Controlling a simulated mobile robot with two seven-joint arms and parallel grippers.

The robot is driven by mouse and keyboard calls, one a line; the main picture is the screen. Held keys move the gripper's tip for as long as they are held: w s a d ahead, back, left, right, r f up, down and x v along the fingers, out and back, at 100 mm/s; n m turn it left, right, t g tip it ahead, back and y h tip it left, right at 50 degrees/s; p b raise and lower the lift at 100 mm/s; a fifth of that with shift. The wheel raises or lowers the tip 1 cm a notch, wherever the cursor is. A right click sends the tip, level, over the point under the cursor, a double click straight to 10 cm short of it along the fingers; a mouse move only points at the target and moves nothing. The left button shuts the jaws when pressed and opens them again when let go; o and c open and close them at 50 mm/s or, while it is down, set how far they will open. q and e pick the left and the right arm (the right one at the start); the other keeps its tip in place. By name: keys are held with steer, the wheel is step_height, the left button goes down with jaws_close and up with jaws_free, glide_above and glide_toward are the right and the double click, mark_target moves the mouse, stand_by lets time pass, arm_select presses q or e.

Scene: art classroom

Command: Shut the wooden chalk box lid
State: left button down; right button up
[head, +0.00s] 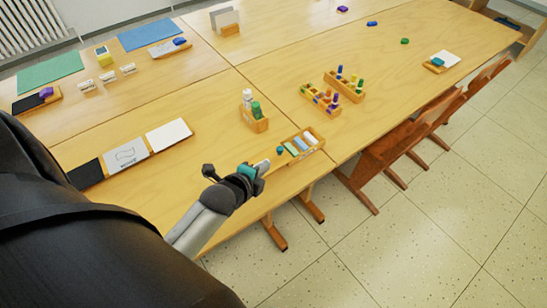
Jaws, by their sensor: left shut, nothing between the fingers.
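The wooden chalk box (317,135) stands near the front edge of the table. It is open at the top, and several teal, blue and white sticks show inside. A small teal piece (280,151) shows at its left end, over a flat wooden part that may be the lid; I cannot tell clearly. My left gripper (265,166) is shut and empty, just left of that end, close to the table edge. I cannot tell whether it touches the wood. My right gripper is not in view.
A wooden holder with white and green bottles (254,123) stands behind the box. Wooden racks with coloured pegs (345,87) stand to the right. A board with black, grey and white cards (127,156) lies left. Chairs (385,150) line the table's right side.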

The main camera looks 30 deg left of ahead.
mark_target(279, 152)
arm_select(q)
steer(key=x, duration=0.2)
steer(key=b+x, duration=0.1)
steer(key=x, duration=0.1)
steer(key=shift+w+r, duration=0.25)
steer(key=shift+r, duration=0.1)
steer(key=shift+w+a+f, duration=0.1)
steer(key=shift+w, duration=0.9)
steer(key=shift+w, duration=0.2)
steer(key=w+d+b, duration=0.1)
steer(key=w, duration=0.3)
steer(key=w+d+b, duration=0.1)
steer(key=w+d, duration=0.1)
steer(key=w, duration=0.1)
steer(key=w+d+b, duration=0.1)
steer(key=w+d, duration=0.1)
steer(key=w, duration=0.2)
steer(key=shift+w+f, duration=0.1)
steer(key=shift+w, duration=0.25)
steer(key=shift+w+d, duration=0.1)
steer(key=shift+w, duration=0.25)
